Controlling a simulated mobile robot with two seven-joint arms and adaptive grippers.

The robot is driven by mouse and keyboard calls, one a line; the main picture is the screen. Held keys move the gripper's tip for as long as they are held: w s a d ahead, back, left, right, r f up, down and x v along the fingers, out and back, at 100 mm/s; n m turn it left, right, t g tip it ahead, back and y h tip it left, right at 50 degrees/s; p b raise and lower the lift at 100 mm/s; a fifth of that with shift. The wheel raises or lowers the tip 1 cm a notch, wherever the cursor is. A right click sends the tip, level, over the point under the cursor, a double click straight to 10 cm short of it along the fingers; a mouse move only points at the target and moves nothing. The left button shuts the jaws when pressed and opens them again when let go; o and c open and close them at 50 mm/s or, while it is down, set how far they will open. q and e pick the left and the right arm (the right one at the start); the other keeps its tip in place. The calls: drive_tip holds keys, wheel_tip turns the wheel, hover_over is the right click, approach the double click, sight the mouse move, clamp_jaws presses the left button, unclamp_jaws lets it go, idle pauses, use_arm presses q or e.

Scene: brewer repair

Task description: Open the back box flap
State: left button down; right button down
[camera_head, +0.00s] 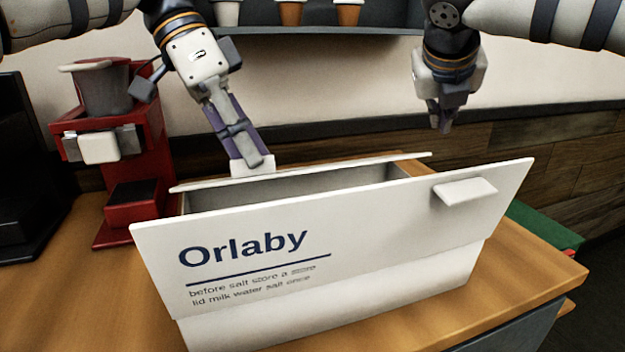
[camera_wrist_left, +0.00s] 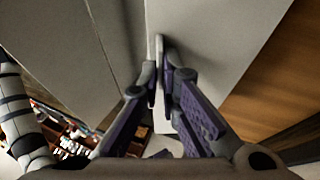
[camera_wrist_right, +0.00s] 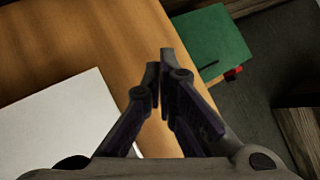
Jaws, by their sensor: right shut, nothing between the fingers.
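The white "Orlaby" box (camera_head: 330,270) stands on the wooden counter, its top open. Its front flap (camera_head: 400,210) is folded outward over the front, with a tab (camera_head: 465,191) on its right part. The back flap (camera_head: 350,163) shows as a thin edge along the rear of the opening. A small white tab (camera_head: 252,168) stands at its left part. My left gripper (camera_head: 250,155) reaches down there and its fingers (camera_wrist_left: 159,65) are closed on the thin tab. My right gripper (camera_head: 441,125) is shut and empty, in the air behind the box's right side.
A red brewer (camera_head: 125,160) stands left of the box, and a black machine (camera_head: 15,180) stands at the far left. A shelf with cups (camera_head: 291,12) hangs on the back wall. A green item (camera_head: 540,230) lies at the counter's right. The counter's front left is clear.

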drive_tip(key=s+a+n+g+y, duration=0.3)
drive_tip(key=s+a+n+y, duration=0.15)
drive_tip(key=s+a, duration=1.5)
drive_tip(key=w+a+f, duration=0.1)
drive_tip(key=w+f, duration=0.3)
drive_tip(key=w, duration=0.1)
drive_tip(key=shift+w+f+y, duration=0.35)
drive_tip(key=shift+y, duration=0.1)
